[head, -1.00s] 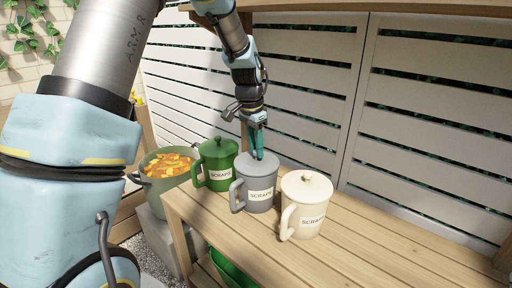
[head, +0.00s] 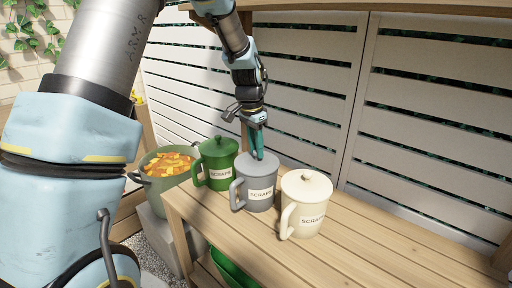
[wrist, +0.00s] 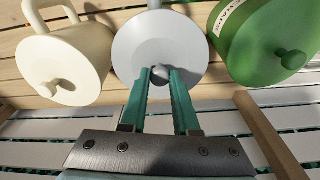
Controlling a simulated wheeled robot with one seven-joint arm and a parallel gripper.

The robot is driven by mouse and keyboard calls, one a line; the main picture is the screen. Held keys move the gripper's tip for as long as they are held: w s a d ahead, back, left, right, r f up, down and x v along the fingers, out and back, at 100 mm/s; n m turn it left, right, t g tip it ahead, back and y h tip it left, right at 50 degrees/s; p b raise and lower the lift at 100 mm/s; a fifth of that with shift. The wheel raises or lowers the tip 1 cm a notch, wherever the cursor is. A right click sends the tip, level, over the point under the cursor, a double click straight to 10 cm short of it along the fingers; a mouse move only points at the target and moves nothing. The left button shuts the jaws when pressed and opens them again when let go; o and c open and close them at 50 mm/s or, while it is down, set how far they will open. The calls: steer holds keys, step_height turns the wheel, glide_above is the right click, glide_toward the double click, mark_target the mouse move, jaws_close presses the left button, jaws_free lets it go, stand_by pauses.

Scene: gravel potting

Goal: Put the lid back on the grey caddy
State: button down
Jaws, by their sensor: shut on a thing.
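The grey caddy (head: 260,206) stands on the wooden bench between a green and a cream caddy, with its handle to the left and a "SCRAPS" label on its front. Its round grey lid (head: 270,164) lies level over the caddy's mouth, with no clear gap visible at the rim. The lid also shows in the wrist view (wrist: 160,43). My gripper (head: 257,155) points down from above with its teal fingers shut on the lid's knob; its fingertips flank the knob in the wrist view (wrist: 162,72). The caddy's inside is hidden.
A lidded green caddy (head: 217,160) stands close on the left and a lidded cream caddy (head: 307,203) close on the right. A pot of orange scraps (head: 160,187) stands further left. The bench (head: 370,245) is clear at the right; a slatted fence (head: 430,125) rises behind.

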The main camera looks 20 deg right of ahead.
stand_by(0.4)
steer(key=c, duration=0.6)
jaws_free()
steer(key=shift+o, duration=0.5)
steer(key=o, duration=0.4)
steer(key=shift+r, duration=0.15)
steer(key=shift+r+p, duration=2.9)
steer(key=shift+r, duration=0.45)
steer(key=shift+c, duration=0.2)
jaws_close()
